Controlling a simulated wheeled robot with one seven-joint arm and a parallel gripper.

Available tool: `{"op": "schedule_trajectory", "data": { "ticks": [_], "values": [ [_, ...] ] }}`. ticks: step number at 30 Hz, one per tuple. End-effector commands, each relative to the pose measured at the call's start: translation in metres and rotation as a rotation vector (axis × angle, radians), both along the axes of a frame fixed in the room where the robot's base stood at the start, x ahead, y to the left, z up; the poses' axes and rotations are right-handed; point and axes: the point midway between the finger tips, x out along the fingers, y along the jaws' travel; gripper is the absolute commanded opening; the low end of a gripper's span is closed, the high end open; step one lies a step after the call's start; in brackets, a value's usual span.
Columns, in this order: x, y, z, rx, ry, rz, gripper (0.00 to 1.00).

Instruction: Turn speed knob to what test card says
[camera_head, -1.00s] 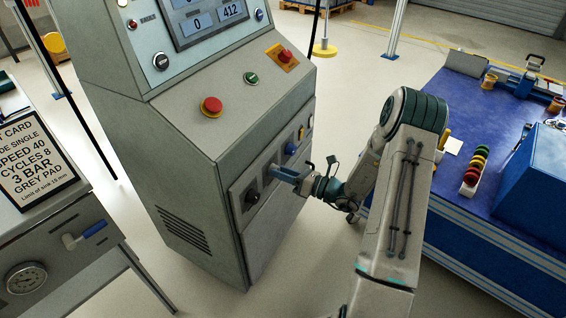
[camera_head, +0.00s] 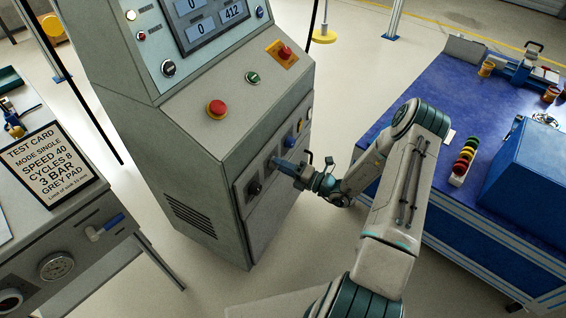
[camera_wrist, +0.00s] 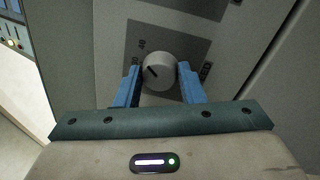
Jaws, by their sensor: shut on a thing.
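The speed knob (camera_wrist: 160,72) is a round light-grey dial with a dark pointer line. It sits on a dark plate (camera_wrist: 135,36) marked "40" and another number partly hidden at its left. The pointer aims up-left, roughly between these marks; its exact reading is hard to tell. My gripper (camera_wrist: 159,84) has its blue fingers shut on the knob from both sides. In the head view my gripper (camera_head: 277,163) reaches the cabinet's front panel and hides the knob. The test card (camera_head: 47,163) at left reads mode single, speed 40, cycles 8, 3 bar, grey pad.
The grey cabinet (camera_head: 190,150) has a red mushroom button (camera_head: 217,108) on its sloped top. A black knob (camera_head: 254,187) and a blue knob (camera_head: 289,141) flank my gripper on the front panel.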

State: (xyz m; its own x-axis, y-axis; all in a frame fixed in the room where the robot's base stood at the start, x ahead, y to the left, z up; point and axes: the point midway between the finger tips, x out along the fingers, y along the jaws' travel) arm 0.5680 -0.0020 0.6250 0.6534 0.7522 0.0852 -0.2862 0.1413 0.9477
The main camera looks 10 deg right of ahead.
Motion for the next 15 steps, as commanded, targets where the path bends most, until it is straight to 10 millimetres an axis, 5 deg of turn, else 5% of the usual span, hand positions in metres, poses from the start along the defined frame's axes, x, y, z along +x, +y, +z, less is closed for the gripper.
{"op": "schedule_trajectory", "data": {
  "ticks": [15],
  "values": [
    [-0.0005,0.0005,-0.0011,0.032,0.036,0.001,0.13]
  ]
}}
